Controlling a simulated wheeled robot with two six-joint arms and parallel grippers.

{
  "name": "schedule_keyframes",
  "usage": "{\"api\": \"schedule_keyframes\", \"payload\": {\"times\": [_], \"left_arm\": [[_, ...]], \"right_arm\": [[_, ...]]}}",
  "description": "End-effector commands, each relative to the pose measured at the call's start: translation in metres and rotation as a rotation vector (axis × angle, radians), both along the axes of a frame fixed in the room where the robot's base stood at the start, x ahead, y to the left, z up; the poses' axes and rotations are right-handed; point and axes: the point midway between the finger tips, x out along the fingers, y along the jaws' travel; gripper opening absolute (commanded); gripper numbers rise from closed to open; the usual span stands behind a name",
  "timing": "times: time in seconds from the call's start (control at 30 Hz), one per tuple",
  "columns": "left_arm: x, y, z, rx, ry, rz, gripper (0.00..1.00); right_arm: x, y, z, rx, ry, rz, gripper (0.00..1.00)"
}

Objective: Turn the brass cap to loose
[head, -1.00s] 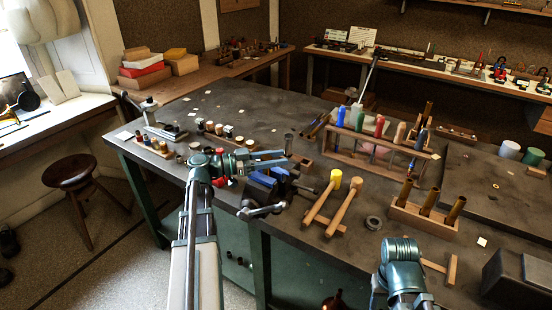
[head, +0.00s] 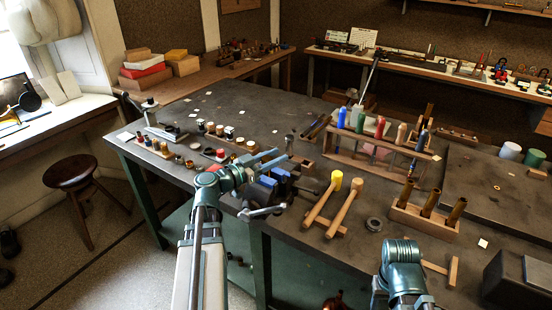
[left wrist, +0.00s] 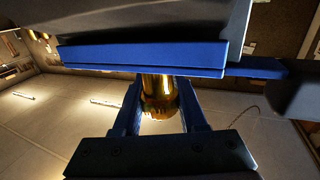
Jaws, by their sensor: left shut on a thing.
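My left gripper (head: 272,160) reaches in over the blue vise (head: 282,186) near the front edge of the bench. In the left wrist view the brass cap (left wrist: 160,98) is a shiny golden cylinder between the two blue fingers of my left gripper (left wrist: 160,112). The fingers are shut on it. A wide blue bar crosses just above the cap in that view and hides its upper part. In the head view I cannot make out the cap behind the gripper. Of my right arm only a link shows at the lower right; its gripper is not visible.
Two mallets (head: 333,205) lie on a wooden rest right of the vise. A tool rack (head: 385,160) and a block with brass tubes (head: 425,221) stand farther right. Small pots and a wooden strip (head: 152,147) are at the left. The bench's back middle is fairly clear.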

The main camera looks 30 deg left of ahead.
Motion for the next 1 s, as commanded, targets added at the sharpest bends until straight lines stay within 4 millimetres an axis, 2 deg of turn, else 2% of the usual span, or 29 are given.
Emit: {"api": "schedule_keyframes", "payload": {"times": [0.4, 1.0], "left_arm": [[0.0008, 0.0043, -0.0001, 0.000, 0.000, 0.209, 0.00], [0.0022, 0.0070, -0.0001, -0.001, 0.000, 0.251, 0.00]], "right_arm": [[0.0000, 0.0000, -0.0001, 0.000, 0.000, 0.000, 0.50], [0.0000, 0.0000, -0.0001, 0.000, 0.000, 0.000, 0.50]]}}
